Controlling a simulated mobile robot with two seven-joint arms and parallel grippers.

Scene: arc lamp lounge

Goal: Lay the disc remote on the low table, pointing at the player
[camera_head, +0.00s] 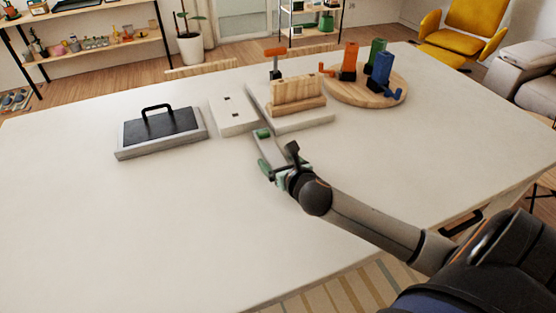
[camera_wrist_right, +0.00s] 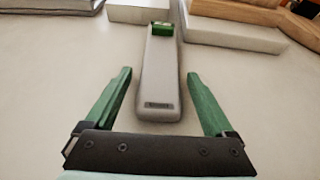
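A slim light-grey bar with a green end, which looks like the disc remote (camera_head: 268,147), lies on the white low table (camera_head: 110,215); it also shows in the right wrist view (camera_wrist_right: 159,80). Its green end points away from me, toward the boxes. My right gripper (camera_head: 274,168) is low over the table at the bar's near end. In the right wrist view its green fingers (camera_wrist_right: 159,78) are open, one on each side of the bar, with gaps on both sides. I cannot tell which box is the player. My left gripper is not in view.
A dark-topped slab with a black handle (camera_head: 160,130) stands left. A white box with dark marks (camera_head: 234,114) and a pale base with wooden blocks (camera_head: 297,94) stand behind the bar. A round wooden board (camera_head: 380,94) holds coloured pieces. The table's front left is clear.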

